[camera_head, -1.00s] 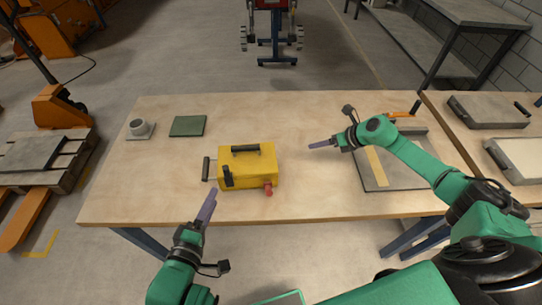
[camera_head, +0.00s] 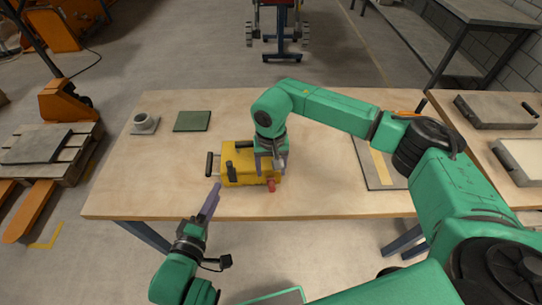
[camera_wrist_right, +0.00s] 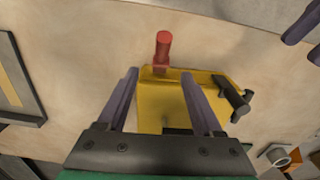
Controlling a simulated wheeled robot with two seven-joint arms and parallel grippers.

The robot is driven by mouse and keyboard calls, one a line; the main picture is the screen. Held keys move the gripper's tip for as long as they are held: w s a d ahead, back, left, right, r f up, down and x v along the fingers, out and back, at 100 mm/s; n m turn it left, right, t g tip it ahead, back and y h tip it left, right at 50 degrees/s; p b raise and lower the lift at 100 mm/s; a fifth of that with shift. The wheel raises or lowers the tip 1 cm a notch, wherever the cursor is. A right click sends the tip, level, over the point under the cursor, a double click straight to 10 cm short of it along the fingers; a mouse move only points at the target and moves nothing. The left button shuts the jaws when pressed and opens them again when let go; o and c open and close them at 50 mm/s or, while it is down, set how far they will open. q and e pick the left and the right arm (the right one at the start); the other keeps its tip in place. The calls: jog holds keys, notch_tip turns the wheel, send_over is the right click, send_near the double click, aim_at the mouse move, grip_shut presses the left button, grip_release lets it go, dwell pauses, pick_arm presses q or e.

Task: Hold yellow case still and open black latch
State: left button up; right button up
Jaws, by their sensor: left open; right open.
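The yellow case (camera_head: 234,178) sits on the wooden table, partly covered by my right arm in the head view. It also shows in the right wrist view (camera_wrist_right: 160,98). A red knob (camera_head: 271,185) sticks out at the front. My right gripper (camera_head: 272,163) is open, pointing down over the case's right part, with the yellow body between its fingers in the wrist view (camera_wrist_right: 160,76); contact is unclear. My left gripper (camera_head: 212,198) is open, in front and left of the case.
A black side handle (camera_head: 209,165) sticks out left of the case. A grey tray (camera_head: 378,176) lies on the right. The table's left part (camera_head: 130,185) is clear.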

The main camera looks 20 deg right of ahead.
aim_at(271, 183)
notch_tip(271, 183, down, 8)
grip_shut()
jog(key=shift+r, duration=0.1)
dwell(1.4)
